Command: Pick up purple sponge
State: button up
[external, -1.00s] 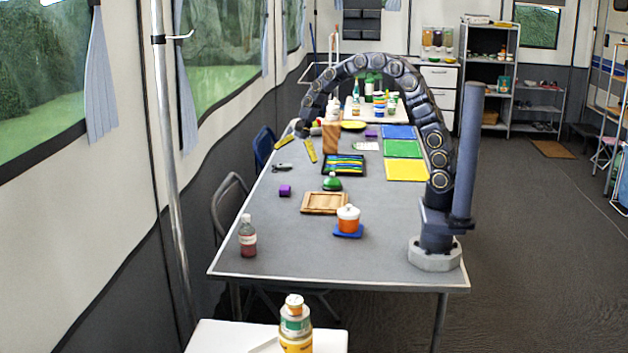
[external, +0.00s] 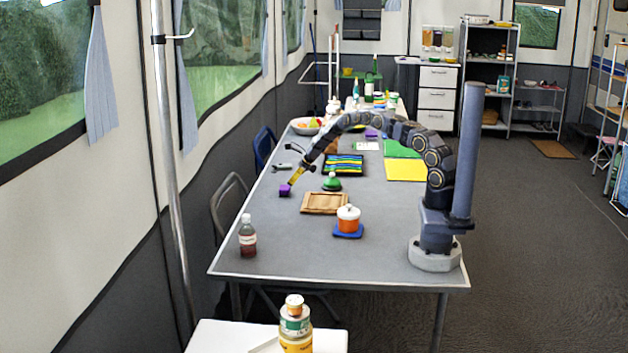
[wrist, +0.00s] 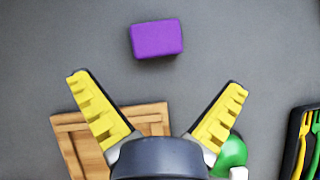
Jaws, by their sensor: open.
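The purple sponge (external: 285,190) is a small block lying on the grey table (external: 275,240) near its left edge. In the wrist view the purple sponge (wrist: 157,38) lies flat and fully visible, beyond the fingertips and roughly centred between them. My gripper (external: 292,180) has yellow fingers and is just above and beside the sponge in the external view. In the wrist view my gripper (wrist: 158,80) is open with its fingers spread wide, and nothing is between them.
A wooden tray (external: 325,211) and a green bell-like object (external: 332,182) lie close to the gripper. A black tray of coloured utensils (external: 345,165) is behind. An orange pot (external: 348,216) and a bottle (external: 247,237) stand nearer the camera. Table around the sponge is clear.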

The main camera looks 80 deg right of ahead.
aim_at(285, 187)
jog(key=shift+w+f, duration=1.05)
jog(key=shift+w, duration=0.3)
jog(key=shift+x, duration=1.3)
jog(key=shift+w, duration=0.1)
jog(key=c, duration=1.1)
jog(key=shift+o, duration=0.2)
